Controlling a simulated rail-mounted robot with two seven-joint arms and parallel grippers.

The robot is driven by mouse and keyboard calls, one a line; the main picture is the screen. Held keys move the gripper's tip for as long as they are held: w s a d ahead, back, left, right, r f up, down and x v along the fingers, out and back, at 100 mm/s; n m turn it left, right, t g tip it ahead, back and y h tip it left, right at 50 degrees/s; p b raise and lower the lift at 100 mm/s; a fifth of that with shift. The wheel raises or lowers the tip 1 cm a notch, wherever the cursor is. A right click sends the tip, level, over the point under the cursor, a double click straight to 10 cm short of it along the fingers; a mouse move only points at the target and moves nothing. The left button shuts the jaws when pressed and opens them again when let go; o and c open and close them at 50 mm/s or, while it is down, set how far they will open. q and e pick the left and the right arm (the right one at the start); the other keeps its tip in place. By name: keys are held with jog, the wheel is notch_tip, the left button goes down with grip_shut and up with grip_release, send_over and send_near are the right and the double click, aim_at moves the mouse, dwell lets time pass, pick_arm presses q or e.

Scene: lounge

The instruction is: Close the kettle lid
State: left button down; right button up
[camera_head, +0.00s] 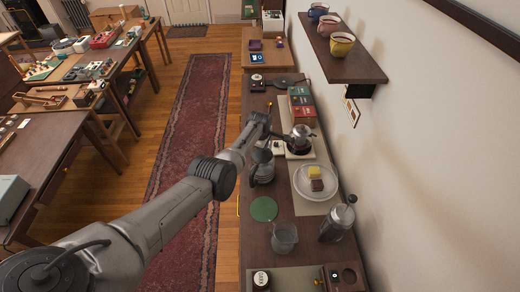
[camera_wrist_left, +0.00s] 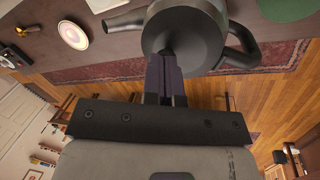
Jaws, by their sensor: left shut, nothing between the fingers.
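A grey kettle (camera_head: 262,173) stands on the dark counter, partly hidden by my left arm in the head view. It fills the top middle of the left wrist view (camera_wrist_left: 205,25), with its spout pointing left and its curved handle on the right. My left gripper (camera_wrist_left: 166,58) is shut and empty, its dark fingertips right at the kettle's top. They cover part of the lid area, so I cannot tell how far the lid is open or whether the fingers touch it. My right gripper is not in view.
A glass-and-metal pot (camera_head: 301,136) stands behind the kettle. A plate (camera_head: 301,190) with small food pieces, a green disc (camera_head: 264,209), a glass jug (camera_head: 285,240) and a French press (camera_head: 338,222) are nearer. A shelf (camera_head: 345,62) with cups juts from the right wall.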

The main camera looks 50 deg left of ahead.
pick_arm(q)
jog(key=shift+w+p+v, duration=0.2)
jog(key=shift+p+v, duration=0.6)
jog(key=shift+v, duration=0.2)
jog(key=w+a+p+v, duration=0.1)
jog(key=p+v, duration=0.3)
jog(key=v, duration=0.8)
jog(key=shift+w+r, duration=0.7)
jog(key=shift+w, duration=0.1)
jog(key=shift+a, duration=0.1)
